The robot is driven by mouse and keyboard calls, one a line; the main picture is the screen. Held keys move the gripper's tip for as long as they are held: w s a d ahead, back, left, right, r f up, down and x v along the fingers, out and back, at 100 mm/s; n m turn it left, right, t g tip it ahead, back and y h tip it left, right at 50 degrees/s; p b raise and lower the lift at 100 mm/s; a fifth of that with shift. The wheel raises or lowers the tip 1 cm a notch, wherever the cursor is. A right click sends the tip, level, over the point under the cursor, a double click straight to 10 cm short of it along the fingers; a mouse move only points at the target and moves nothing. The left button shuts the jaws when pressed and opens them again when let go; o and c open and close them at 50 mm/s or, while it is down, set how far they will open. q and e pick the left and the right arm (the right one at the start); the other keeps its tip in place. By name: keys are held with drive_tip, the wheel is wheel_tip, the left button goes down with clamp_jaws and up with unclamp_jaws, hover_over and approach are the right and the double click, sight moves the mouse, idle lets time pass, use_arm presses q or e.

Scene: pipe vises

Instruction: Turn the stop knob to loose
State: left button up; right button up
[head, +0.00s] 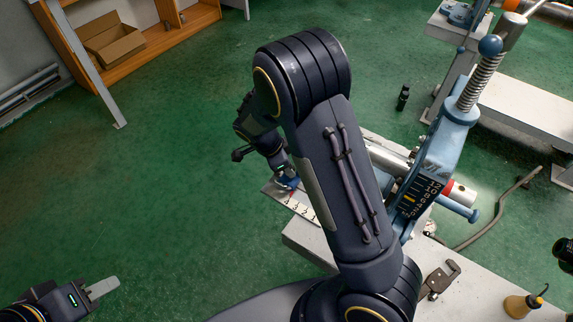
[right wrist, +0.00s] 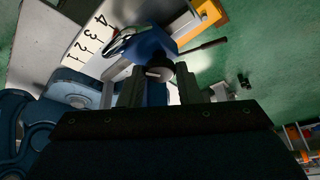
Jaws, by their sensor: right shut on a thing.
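The stop is a blue block (right wrist: 150,45) beside a white scale plate (right wrist: 90,38) with black numbers in the right wrist view. Its dark round knob (right wrist: 160,72) carries a short pale mark. My right gripper (right wrist: 161,84) has a finger on each side of the knob and is shut on it. In the head view the blue stop (head: 287,183) shows under my right gripper (head: 281,172), at the scale plate's (head: 310,210) left end. The knob is not clear there. My left gripper (head: 102,288) is low at the left, away from the vise; its finger gap is unclear.
A blue pipe vise (head: 447,135) with a spring screw and red-ended pipe (head: 458,192) stands right of my arm. A wrench (head: 440,279) and yellow oil can (head: 523,304) are on the bench (head: 475,285). Green floor (head: 150,190) is clear at left.

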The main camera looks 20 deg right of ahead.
drive_tip(key=o, duration=1)
drive_tip(key=shift+c, duration=0.2)
drive_tip(key=shift+r, duration=0.1)
drive_tip(key=v, duration=0.7)
drive_tip(key=shift+a+r, duration=0.2)
drive_tip(key=shift+r, duration=0.1)
